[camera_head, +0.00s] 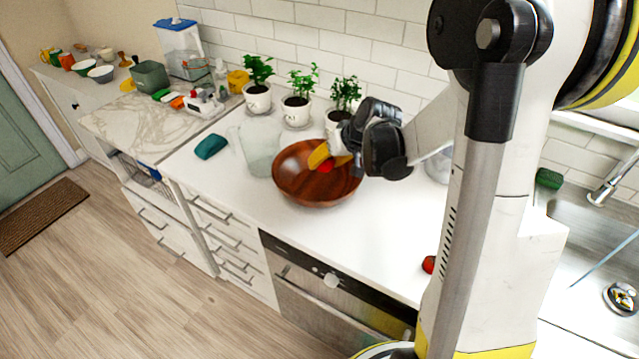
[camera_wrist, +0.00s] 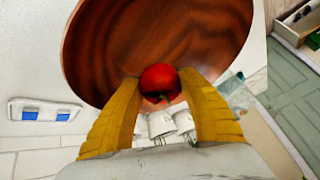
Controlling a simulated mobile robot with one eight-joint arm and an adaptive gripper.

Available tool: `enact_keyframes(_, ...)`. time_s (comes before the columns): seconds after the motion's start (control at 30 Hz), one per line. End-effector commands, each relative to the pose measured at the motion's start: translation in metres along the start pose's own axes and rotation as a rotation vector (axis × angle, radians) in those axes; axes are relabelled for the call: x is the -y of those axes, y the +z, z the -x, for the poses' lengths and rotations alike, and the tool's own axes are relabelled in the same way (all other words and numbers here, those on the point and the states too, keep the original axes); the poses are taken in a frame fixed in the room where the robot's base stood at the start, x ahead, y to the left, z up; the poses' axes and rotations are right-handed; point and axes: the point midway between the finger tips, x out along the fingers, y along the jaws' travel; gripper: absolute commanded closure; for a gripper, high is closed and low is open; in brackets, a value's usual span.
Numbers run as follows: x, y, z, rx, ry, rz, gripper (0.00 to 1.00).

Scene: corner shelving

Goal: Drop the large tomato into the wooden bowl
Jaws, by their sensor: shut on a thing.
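The wooden bowl (camera_head: 300,187) stands on the white counter, round and dark reddish brown. My gripper (camera_head: 328,160) is over the right back part of the bowl, with its yellow fingers shut on a red tomato (camera_head: 326,166). In the wrist view the tomato (camera_wrist: 160,84) sits between the two fingertips (camera_wrist: 160,92), with the bowl (camera_wrist: 105,45) behind it. The tomato shows against the inside of the bowl; its exact height above the bowl's bottom is hard to tell. Another red item (camera_head: 429,264), partly hidden by my arm, lies at the counter's front edge.
A clear glass pitcher (camera_head: 259,150) stands close to the bowl's left. Potted plants (camera_head: 297,105) line the wall behind. A teal object (camera_head: 211,146) lies farther left. The sink (camera_head: 590,240) is at the right. The counter in front of the bowl is clear.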

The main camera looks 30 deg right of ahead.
Motion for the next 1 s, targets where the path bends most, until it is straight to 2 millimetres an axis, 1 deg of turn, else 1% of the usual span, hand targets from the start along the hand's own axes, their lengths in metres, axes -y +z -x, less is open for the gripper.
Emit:
enact_keyframes(0.07, -0.001, 0.003, -0.005, 0.000, 0.000, 0.000, 0.84)
enact_keyframes(0.3, -0.001, 0.003, -0.004, 0.000, 0.000, 0.000, 0.84)
enact_keyframes(0.33, -0.001, 0.003, -0.004, 0.000, 0.000, 0.000, 0.48)
enact_keyframes(0.4, -0.001, 0.003, -0.004, 0.000, 0.000, 0.000, 0.30)
enact_keyframes(0.67, -0.001, 0.003, -0.004, 0.000, 0.000, 0.000, 0.30)
enact_keyframes(0.77, -0.001, 0.002, 0.000, 0.000, 0.000, -0.001, 0.30)
enact_keyframes(0.87, -0.001, 0.003, 0.011, -0.001, 0.001, -0.002, 0.30)
enact_keyframes(0.97, -0.001, 0.003, 0.030, -0.001, 0.000, -0.001, 0.30)
enact_keyframes(1.0, -0.001, 0.002, 0.039, -0.001, 0.001, -0.002, 0.30)
